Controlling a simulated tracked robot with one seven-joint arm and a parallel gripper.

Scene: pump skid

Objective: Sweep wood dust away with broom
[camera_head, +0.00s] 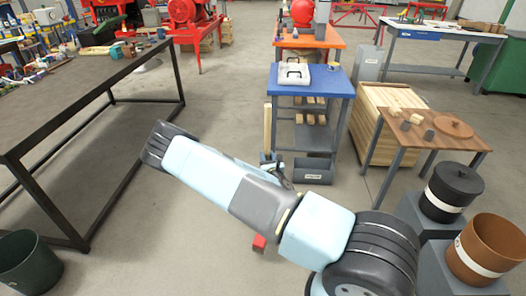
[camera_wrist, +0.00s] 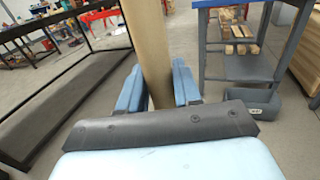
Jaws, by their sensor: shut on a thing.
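My gripper (camera_head: 269,160) is shut on the broom's tan wooden handle (camera_wrist: 148,45). In the wrist view its blue fingers (camera_wrist: 158,82) stand on either side of the handle. The upper handle (camera_head: 267,125) shows upright in the head view, left of the blue table. My arm hides the handle lower down. A small red piece (camera_head: 260,243) shows on the floor below my arm; I cannot tell whether it is the broom's head. I cannot make out any wood dust in either view.
A long dark workbench (camera_head: 75,85) stands at left, with a dark bin (camera_head: 26,262) at its near end. A blue table (camera_head: 310,80) with a grey bin (camera_head: 305,169) below is just ahead. A wooden crate (camera_head: 372,135) and brown table (camera_head: 440,133) are right. Floor between is open.

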